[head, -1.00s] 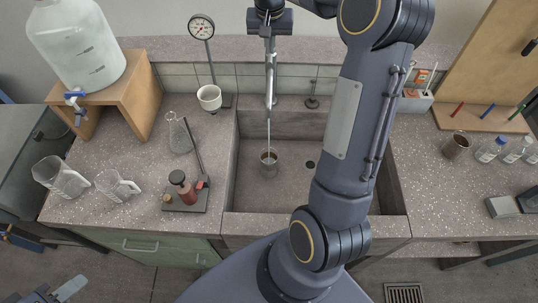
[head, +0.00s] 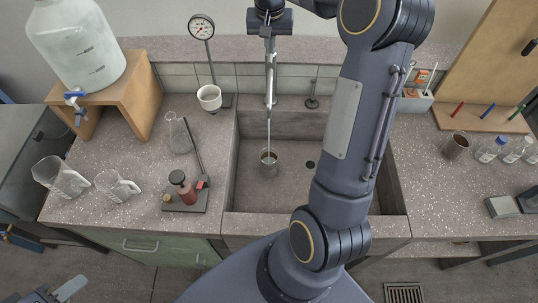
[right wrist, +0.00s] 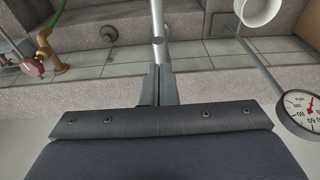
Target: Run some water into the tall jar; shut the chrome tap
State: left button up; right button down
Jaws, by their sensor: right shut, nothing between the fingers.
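The chrome tap (head: 270,84) stands at the back of the sink, its spout reaching forward; its pipe also shows in the right wrist view (right wrist: 158,22). My left gripper (head: 58,292) is at the bottom left corner, partly cut off.
A brass tap with a red handle (right wrist: 42,55) shows in the right wrist view. A dial gauge (head: 201,28), a flask (head: 180,138) and jugs (head: 60,178) stand left of the sink. My right arm hides the sink's right part.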

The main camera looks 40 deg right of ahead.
aim_at(270, 59)
dwell(0.4)
notch_tip(270, 59, down, 3)
jog(key=shift+f+b, duration=0.1)
jog(key=shift+b, duration=1.15)
notch_tip(270, 59, up, 6)
jog(key=p, duration=0.5)
jog(key=shift+r+p, duration=0.2)
jog(key=shift+p, duration=0.1)
jog(key=shift+f, duration=0.1)
jog(key=s+a+f+n+t+y+b, duration=0.2)
jog(key=s+a+n, duration=0.1)
jog(key=s+a, duration=0.8)
jog(key=s+a+f+n+t+y+b, duration=0.1)
jog(key=s+a+f+n+t+y, duration=0.1)
jog(key=s+a, duration=0.9)
jog(key=s+n+y, duration=0.1)
jog(key=s, duration=0.4)
jog(key=shift+s+a+f+b, duration=0.2)
jog(key=shift+s+f+b, duration=0.05)
jog(key=shift+s+b, duration=0.15)
